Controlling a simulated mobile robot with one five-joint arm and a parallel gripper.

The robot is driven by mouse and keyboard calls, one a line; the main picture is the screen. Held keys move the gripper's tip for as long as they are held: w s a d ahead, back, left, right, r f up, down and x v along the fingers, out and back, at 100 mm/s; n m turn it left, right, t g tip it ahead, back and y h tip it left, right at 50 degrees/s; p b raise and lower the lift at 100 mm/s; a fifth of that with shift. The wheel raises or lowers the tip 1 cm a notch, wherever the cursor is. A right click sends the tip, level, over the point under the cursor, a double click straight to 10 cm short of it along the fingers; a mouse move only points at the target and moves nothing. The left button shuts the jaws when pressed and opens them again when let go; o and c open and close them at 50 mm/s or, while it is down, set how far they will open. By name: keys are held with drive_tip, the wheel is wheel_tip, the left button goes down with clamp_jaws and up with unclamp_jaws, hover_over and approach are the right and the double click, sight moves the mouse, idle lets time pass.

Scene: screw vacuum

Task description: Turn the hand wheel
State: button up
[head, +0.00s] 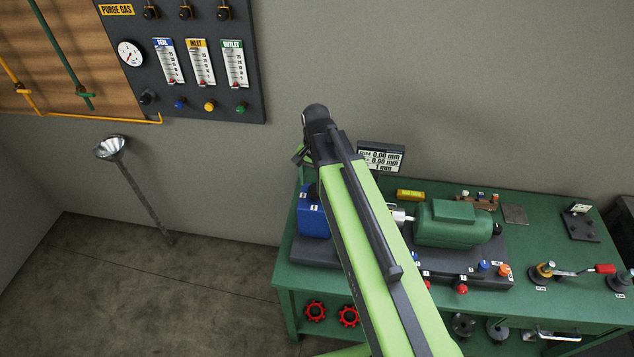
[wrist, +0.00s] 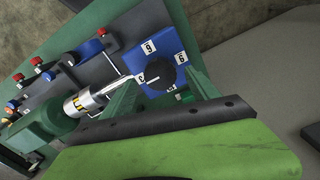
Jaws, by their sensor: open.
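I cannot tell which part is the hand wheel. In the wrist view, a dark round knob-like part (wrist: 160,73) stands at the blue block (wrist: 170,45), with a shiny rod beside it. My gripper (wrist: 158,82) is open, its two green fingers apart on either side of that dark part in the picture. I see nothing held.
A green motor (head: 453,223) sits on the bench with a silver coupling (wrist: 82,103) toward the blue block. A purge gas panel (head: 185,60) hangs on the wall.

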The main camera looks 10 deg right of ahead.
wheel_tip(320, 180, up, 15)
drive_tip(key=p, duration=1.3)
drive_tip(key=shift+p, duration=0.35)
